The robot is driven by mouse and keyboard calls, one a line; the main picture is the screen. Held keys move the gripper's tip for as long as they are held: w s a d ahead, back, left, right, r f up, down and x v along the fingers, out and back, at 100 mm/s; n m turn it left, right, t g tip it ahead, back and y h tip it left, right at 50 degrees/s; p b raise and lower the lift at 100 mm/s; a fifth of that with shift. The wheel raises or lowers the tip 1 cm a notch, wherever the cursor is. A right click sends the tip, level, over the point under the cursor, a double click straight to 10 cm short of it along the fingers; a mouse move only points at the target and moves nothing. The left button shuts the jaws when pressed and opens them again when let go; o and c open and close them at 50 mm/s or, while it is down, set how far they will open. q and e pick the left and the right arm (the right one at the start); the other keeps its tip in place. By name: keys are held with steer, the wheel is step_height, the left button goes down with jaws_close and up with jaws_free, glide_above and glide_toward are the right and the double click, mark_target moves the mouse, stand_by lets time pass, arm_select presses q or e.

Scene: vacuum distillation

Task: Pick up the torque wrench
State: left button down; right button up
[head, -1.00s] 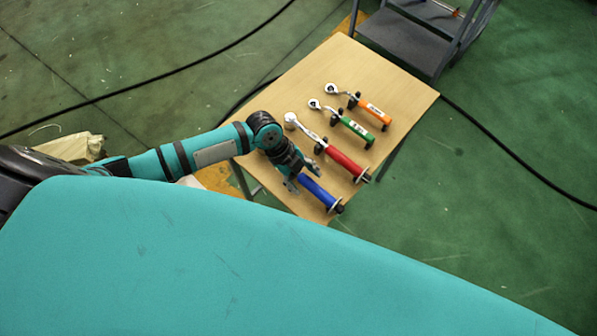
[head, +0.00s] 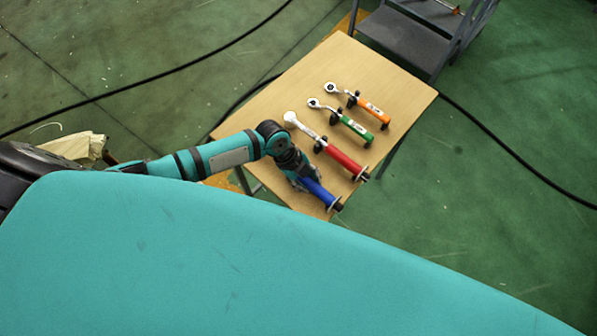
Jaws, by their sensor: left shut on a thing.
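Several torque wrenches lie side by side on a small wooden table (head: 262,118) in the head view. The blue-handled wrench (head: 321,194) is nearest, at the table's front corner. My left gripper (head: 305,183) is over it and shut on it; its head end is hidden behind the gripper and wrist. Beyond it lie the red-handled wrench (head: 343,159), the green-handled wrench (head: 355,127) and the orange-handled wrench (head: 372,109), each with a silver ratchet head toward the upper left and resting on small black supports. My right gripper does not show.
A grey step stand (head: 405,42) is at the table's far edge. Black cables (head: 515,154) run over the green floor. A pale bundle (head: 75,148) lies at the left. The table's upper-left part is bare.

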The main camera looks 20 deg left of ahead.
arm_select(q)
steer(key=shift+w, duration=0.1)
stand_by(0.3)
steer(key=shift+r, duration=0.2)
steer(key=shift+r+b, duration=0.5)
steer(key=shift+r, duration=0.65)
steer(key=s+d+r+b, duration=0.1)
steer(key=s, duration=0.7)
steer(key=s+r+b, duration=0.1)
steer(key=s+b, duration=0.1)
steer(key=s, duration=0.6)
steer(key=shift+d+r+b, duration=0.25)
steer(key=shift+d+b, duration=0.05)
steer(key=shift+d, duration=0.05)
steer(key=c, duration=1.7)
jaws_free()
jaws_close()
